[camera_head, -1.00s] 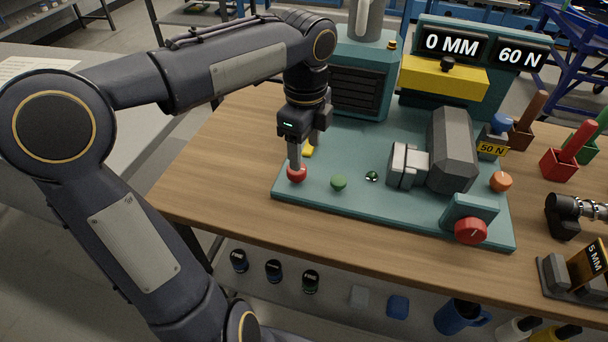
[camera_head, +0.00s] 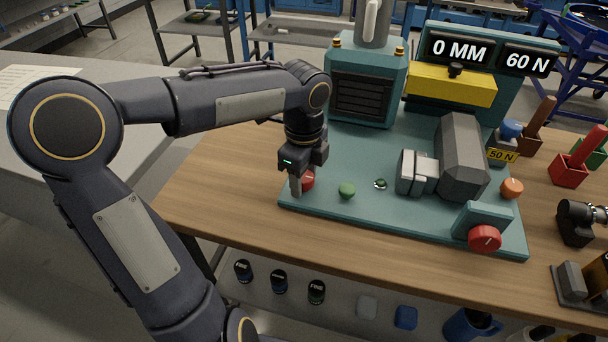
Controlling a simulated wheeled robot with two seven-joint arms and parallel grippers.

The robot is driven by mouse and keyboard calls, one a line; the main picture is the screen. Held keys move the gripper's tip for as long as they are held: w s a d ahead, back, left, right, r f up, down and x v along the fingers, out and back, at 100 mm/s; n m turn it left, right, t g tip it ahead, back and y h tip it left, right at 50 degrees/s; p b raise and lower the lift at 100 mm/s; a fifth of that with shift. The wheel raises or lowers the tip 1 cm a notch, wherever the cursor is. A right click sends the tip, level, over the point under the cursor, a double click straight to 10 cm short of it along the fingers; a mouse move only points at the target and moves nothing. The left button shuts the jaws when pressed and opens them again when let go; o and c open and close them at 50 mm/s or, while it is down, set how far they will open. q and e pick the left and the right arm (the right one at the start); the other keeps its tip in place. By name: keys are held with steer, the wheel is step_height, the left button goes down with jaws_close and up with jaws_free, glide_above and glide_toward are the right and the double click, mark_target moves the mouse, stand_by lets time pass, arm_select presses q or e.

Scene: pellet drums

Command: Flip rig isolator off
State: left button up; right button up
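The teal test rig (camera_head: 400,222) stands on the wooden table. No part carries a readable isolator label. A round red knob (camera_head: 308,180) sits at its front left corner, partly covered by my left gripper (camera_head: 306,178). The gripper points down with its fingers apart, one finger just in front and to the left of the knob. I cannot tell whether it touches the knob. A second red knob (camera_head: 485,239) with a pale mark is on a teal block at the front right. My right gripper is not in view.
A green button (camera_head: 347,190), a small indicator (camera_head: 380,184), a grey clamp-like block (camera_head: 461,160) and an orange knob (camera_head: 511,188) are on the rig. Displays read 0 MM (camera_head: 459,49) and 60 N (camera_head: 527,62). Bare table (camera_head: 230,190) lies left of the rig.

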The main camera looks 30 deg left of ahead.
arm_select(q)
steer(key=c, duration=0.7)
steer(key=shift+n, duration=0.3)
steer(key=n, duration=0.2)
steer(key=shift+n+p, duration=0.3)
steer(key=shift+p, duration=0.1)
steer(key=n, duration=0.3)
steer(key=shift+n, duration=0.4)
steer(key=n+p, duration=0.1)
steer(key=n, duration=0.9)
steer(key=shift+n, duration=0.4)
